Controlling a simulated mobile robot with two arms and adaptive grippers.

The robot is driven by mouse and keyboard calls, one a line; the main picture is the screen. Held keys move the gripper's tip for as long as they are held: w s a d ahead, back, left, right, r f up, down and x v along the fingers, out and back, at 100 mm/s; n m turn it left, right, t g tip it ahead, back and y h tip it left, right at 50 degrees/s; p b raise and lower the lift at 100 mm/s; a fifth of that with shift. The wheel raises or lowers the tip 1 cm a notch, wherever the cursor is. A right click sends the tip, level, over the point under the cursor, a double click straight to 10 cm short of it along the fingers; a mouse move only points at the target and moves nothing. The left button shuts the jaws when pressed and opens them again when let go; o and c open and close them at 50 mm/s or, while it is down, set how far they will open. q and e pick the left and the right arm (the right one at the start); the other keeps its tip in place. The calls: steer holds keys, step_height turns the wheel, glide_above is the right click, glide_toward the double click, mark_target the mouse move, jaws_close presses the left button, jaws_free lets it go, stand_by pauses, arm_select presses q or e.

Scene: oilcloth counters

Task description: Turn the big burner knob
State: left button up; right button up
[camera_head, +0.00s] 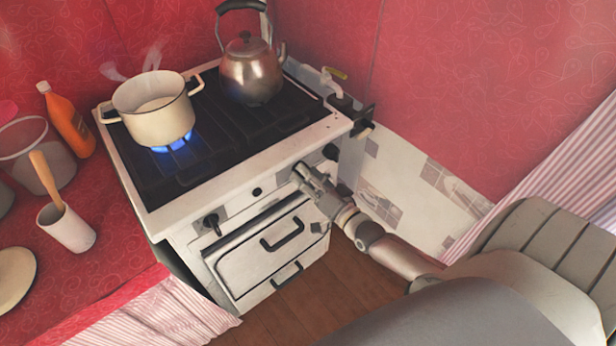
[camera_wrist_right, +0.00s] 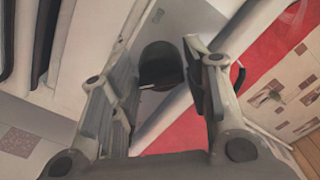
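The white stove (camera_head: 235,173) has a dark knob (camera_head: 212,222) at the left of its front panel, a small dark button or knob (camera_head: 257,191) in the middle and another dark knob (camera_head: 330,151) at the right. I cannot tell by label which one is the big burner knob. My right gripper (camera_head: 305,176) is at the right half of the panel. In the right wrist view, a dark rounded knob (camera_wrist_right: 160,68) shows between the fingers of my open right gripper (camera_wrist_right: 168,60); I cannot tell whether they touch it. My left gripper is not in view.
A steaming cream pot (camera_head: 155,118) stands over a blue flame (camera_head: 172,143) on the stove. A kettle (camera_head: 251,72) stands at the back. An orange bottle (camera_head: 68,120) and a white cup (camera_head: 66,228) are on the red counter. Oven door handles (camera_head: 282,235) jut out below.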

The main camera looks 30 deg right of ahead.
steer(key=shift+o, duration=0.8)
steer(key=shift+s, duration=0.1)
steer(key=s, duration=1.1)
steer(key=shift+s+d, duration=0.4)
steer(key=shift+d, duration=0.05)
